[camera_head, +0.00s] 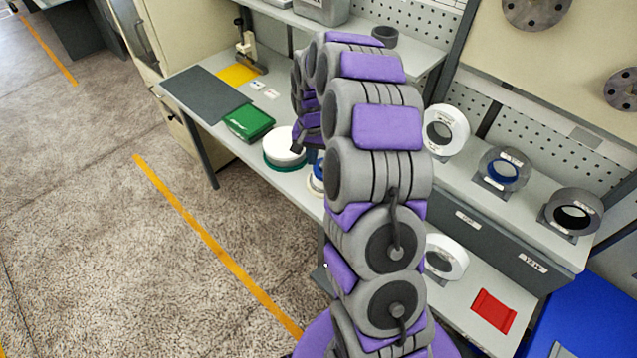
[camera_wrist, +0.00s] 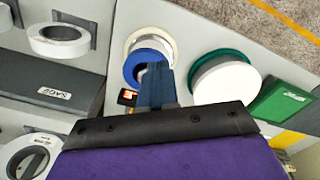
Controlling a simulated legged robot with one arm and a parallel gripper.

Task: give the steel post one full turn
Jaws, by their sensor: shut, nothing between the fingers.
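I cannot pick out the steel post for certain. In the wrist view my gripper (camera_wrist: 157,68) is shut and empty, its dark blue fingers reaching over a spool with a white rim and a blue ring (camera_wrist: 131,68). The fingers cover part of the spool's middle, so a post there is largely hidden. I cannot tell whether the fingers touch it. A white-topped round piece with a green rim (camera_wrist: 226,82) stands beside this spool. It also shows in the head view (camera_head: 284,147), left of my arm.
A green case (camera_head: 248,122), a grey mat (camera_head: 205,98) and a yellow mat (camera_head: 238,74) lie on the bench. Ringed spindles (camera_head: 505,168) stand on the raised shelf at right. A red piece (camera_head: 493,311) lies below. My arm hides the bench's middle.

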